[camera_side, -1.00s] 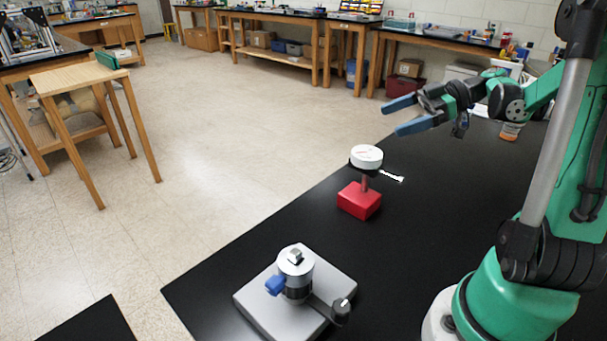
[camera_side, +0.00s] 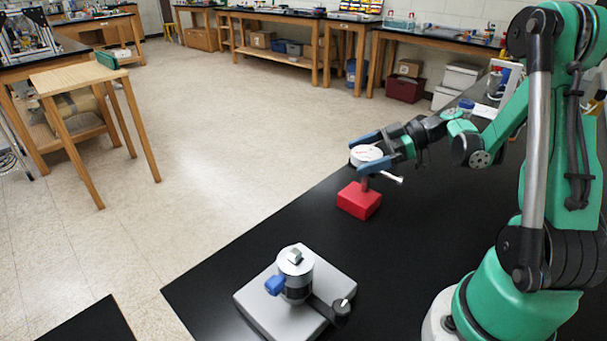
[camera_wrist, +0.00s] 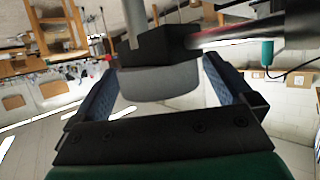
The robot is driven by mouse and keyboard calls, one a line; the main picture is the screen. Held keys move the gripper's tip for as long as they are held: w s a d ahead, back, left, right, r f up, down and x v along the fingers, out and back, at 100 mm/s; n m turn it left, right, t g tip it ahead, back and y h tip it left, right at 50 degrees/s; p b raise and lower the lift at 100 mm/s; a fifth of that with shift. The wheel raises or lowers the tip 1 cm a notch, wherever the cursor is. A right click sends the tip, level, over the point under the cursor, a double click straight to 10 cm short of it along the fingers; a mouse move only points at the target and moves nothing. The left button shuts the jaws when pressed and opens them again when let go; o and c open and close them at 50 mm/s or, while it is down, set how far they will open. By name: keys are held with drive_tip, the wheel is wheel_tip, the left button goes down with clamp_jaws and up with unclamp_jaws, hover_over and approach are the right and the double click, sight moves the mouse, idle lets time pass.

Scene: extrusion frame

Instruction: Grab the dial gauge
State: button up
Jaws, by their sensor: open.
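The dial gauge (camera_side: 366,154) has a round white top and stands on a red block (camera_side: 359,200) by a short stem, with a thin light rod sticking out to the right. My gripper (camera_side: 364,151) is open, with its blue fingers on either side of the gauge's head. In the wrist view the gauge's grey and black body (camera_wrist: 158,82) sits between the two blue fingers (camera_wrist: 155,88). Whether either finger touches it cannot be told. The near finger hides part of the gauge in the side view.
A grey plate (camera_side: 332,284) carrying a silver and black fixture (camera_side: 296,268) with a blue knob stands at the front of the black table (camera_side: 455,215). The table's left edge runs close to the red block. The tabletop right of the block is clear.

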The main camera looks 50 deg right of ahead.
clamp_jaws()
drive_tip(key=shift+r, duration=0.15)
idle(0.4)
